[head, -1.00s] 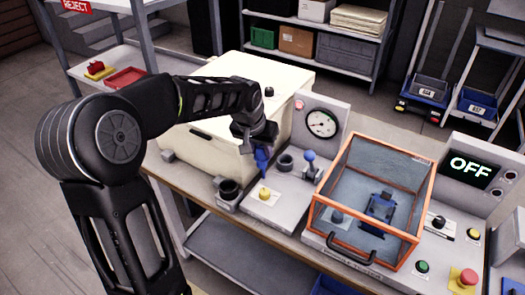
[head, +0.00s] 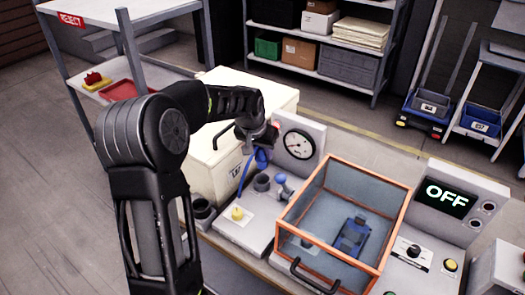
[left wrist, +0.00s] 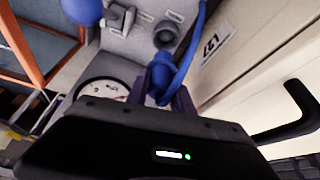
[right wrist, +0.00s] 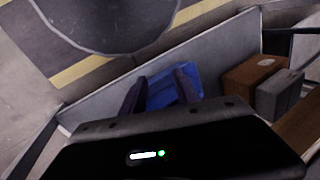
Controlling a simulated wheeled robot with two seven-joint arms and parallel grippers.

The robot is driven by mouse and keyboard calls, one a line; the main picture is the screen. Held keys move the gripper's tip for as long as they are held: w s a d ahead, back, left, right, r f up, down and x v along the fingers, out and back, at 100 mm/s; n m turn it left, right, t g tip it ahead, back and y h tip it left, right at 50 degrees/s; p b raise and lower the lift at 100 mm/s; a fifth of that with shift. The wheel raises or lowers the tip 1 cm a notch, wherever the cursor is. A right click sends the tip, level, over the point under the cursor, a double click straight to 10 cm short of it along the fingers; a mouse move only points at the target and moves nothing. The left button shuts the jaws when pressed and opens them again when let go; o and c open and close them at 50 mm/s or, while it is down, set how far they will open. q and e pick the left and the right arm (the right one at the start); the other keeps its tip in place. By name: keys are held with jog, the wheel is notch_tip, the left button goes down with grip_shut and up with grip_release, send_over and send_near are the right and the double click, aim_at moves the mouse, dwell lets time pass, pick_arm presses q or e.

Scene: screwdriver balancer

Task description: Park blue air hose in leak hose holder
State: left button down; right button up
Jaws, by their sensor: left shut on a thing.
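My left gripper (head: 262,148) is shut on the blue air hose (head: 243,176), above the bench panel and left of the gauge. The hose hangs from the jaws down toward the panel; in the left wrist view its blue end (left wrist: 160,75) sits between the fingers. A grey round socket (head: 262,183) stands upright on the panel below, apart from the hose; it also shows in the left wrist view (left wrist: 165,35). A dark cup (head: 203,211) stands at the panel's left. I cannot tell which is the leak hose holder. My right gripper (right wrist: 160,90) is open and empty.
A blue-knobbed lever (head: 282,182) stands right of the socket, and a yellow knob (head: 237,213) in front. The gauge (head: 298,145) and cream cabinet (head: 215,165) are close to the left gripper. An orange-framed clear box (head: 340,215) stands to the right.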

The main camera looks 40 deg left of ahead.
aim_at(262, 165)
pick_arm(q)
jog(key=shift+f+b, duration=1.25)
jog(key=shift+f, duration=1)
jog(key=shift+f+b, duration=0.2)
jog(key=shift+b, duration=0.15)
jog(key=shift+f, duration=0.35)
jog(key=shift+f+b, duration=1.45)
jog(key=c, duration=1)
grip_release()
